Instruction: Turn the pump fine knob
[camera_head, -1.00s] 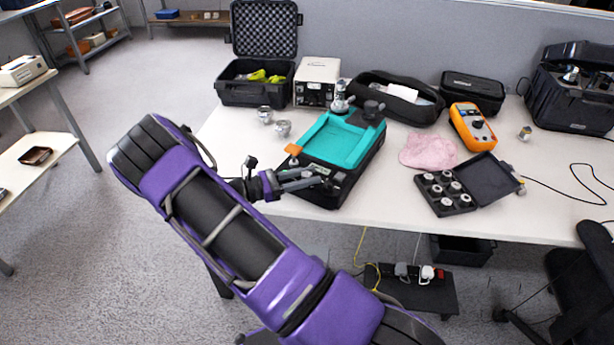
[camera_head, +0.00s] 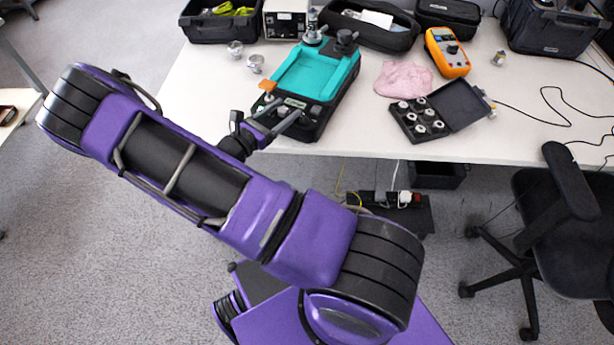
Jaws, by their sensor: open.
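The pump unit (camera_head: 338,82) is a black case with a teal top tray, standing near the table's front edge. A dark knob (camera_head: 345,38) stands at its far right corner, beside a metal fitting (camera_head: 313,28). I cannot tell which part is the fine knob. My gripper (camera_head: 287,110) is open at the near left end of the unit, its two grey fingers pointing toward the front panel. Nothing shows between the fingers. The fingers hide part of that panel, and I cannot tell whether they touch it.
An orange meter (camera_head: 447,52), a pink cloth (camera_head: 403,79) and an open black case of small fittings (camera_head: 462,107) lie to the right. Two metal fittings lie to the left. A black chair (camera_head: 570,215) stands at the right. The table (camera_head: 350,138) is clear just in front.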

